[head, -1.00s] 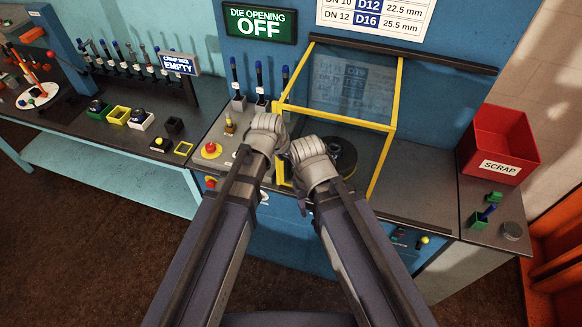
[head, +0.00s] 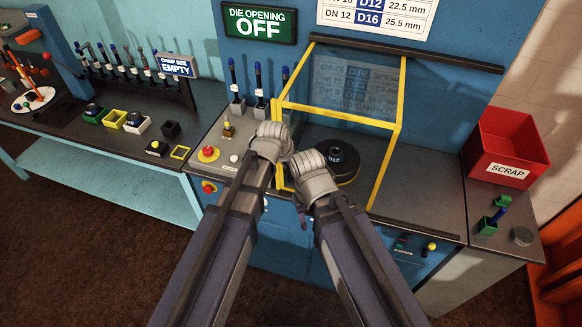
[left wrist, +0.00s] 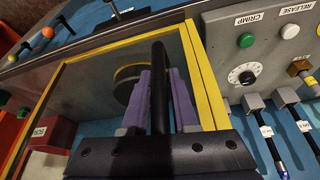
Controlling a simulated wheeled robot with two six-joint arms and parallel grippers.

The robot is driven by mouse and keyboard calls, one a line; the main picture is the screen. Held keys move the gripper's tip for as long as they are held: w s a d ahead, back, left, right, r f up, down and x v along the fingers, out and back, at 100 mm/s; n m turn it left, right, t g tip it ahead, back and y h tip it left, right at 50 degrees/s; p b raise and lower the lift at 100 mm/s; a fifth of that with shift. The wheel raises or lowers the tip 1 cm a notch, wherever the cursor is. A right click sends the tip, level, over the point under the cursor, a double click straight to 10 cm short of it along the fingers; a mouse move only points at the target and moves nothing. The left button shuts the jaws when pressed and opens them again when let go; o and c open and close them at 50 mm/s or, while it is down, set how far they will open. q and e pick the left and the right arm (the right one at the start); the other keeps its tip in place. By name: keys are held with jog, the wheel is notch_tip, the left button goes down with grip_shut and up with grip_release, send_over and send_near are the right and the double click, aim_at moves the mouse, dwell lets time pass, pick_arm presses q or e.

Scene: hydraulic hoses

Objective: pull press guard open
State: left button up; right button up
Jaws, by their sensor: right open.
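The press guard (head: 388,165) is a clear panel box with a yellow frame over the press bed on the right bench. A round black die with a yellow band (head: 340,163) shows through it. In the left wrist view the guard's yellow frame (left wrist: 205,75) surrounds the clear panel. My left gripper (left wrist: 160,80) has its purple fingers close on both sides of a black upright handle bar (left wrist: 160,55) before the panel. In the head view its fingertips are hidden. My right gripper (head: 302,208) is open beside the left one, in front of the guard, its fingers mostly hidden.
A red scrap bin (head: 505,148) stands right of the guard. A control panel with a red stop button (head: 208,153) lies left. A sign (head: 260,23) reads DIE OPENING OFF. Small coloured trays (head: 134,122) sit on the left bench.

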pick_arm(q)
grip_shut()
dwell(1.0)
